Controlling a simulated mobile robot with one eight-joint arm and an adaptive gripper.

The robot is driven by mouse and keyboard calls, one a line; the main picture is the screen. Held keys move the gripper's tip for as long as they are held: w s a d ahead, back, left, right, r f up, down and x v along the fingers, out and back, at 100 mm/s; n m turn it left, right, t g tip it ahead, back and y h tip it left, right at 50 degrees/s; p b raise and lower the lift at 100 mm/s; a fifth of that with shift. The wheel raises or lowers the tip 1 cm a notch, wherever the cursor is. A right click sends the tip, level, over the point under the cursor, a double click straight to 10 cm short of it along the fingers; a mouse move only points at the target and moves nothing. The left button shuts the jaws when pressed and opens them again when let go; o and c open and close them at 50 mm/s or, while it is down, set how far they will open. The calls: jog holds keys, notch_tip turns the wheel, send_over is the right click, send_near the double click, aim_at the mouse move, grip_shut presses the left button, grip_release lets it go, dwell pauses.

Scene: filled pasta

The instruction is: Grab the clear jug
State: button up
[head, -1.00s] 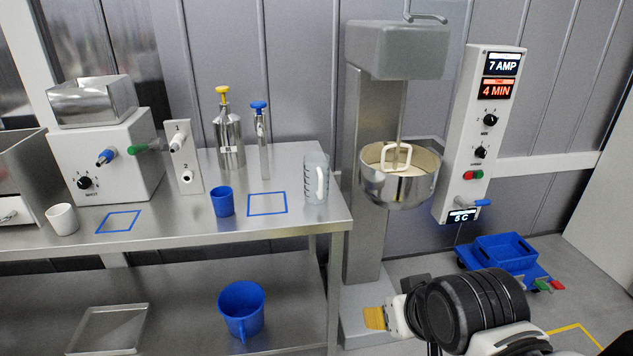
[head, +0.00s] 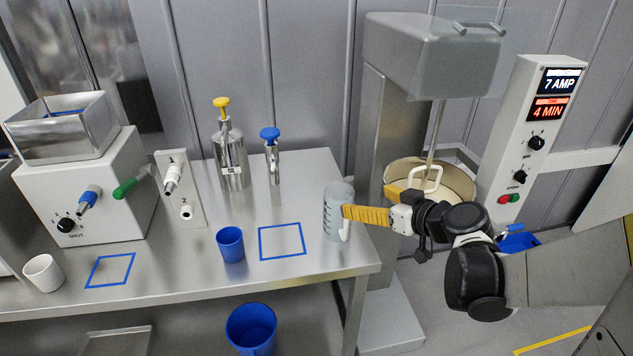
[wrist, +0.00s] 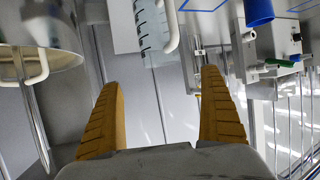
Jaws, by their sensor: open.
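The clear jug (head: 336,203), see-through with dark marks, stands upright on the steel table near its right edge. Its white handle (head: 345,232) is on the side toward my gripper. My gripper (head: 366,202), with yellow ribbed fingers, is open at the jug's right, and one fingertip overlaps the jug's edge in the head view. In the wrist view the jug (wrist: 147,28) and its handle appear at the top, beyond and between the open fingertips (wrist: 158,78). The space between the fingers is empty. Whether a finger touches the jug I cannot tell.
A mixer bowl (head: 440,177) with a white hook stands just behind my gripper. A blue cup (head: 230,245) and a blue marked square (head: 281,241) lie left of the jug. Two pump bottles (head: 231,160) (head: 274,172) stand further back. The table's front edge (head: 280,288) is close.

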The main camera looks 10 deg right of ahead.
jog(key=b, duration=0.4)
send_near(331, 191)
jog(key=x, duration=0.4)
jog(key=shift+w+a+f, duration=0.1)
jog(key=shift+w+f, duration=0.15)
jog(key=shift+f, duration=0.15)
jog(key=shift+w, duration=0.25)
jog(key=shift+r, duration=0.1)
jog(key=c, duration=1.5)
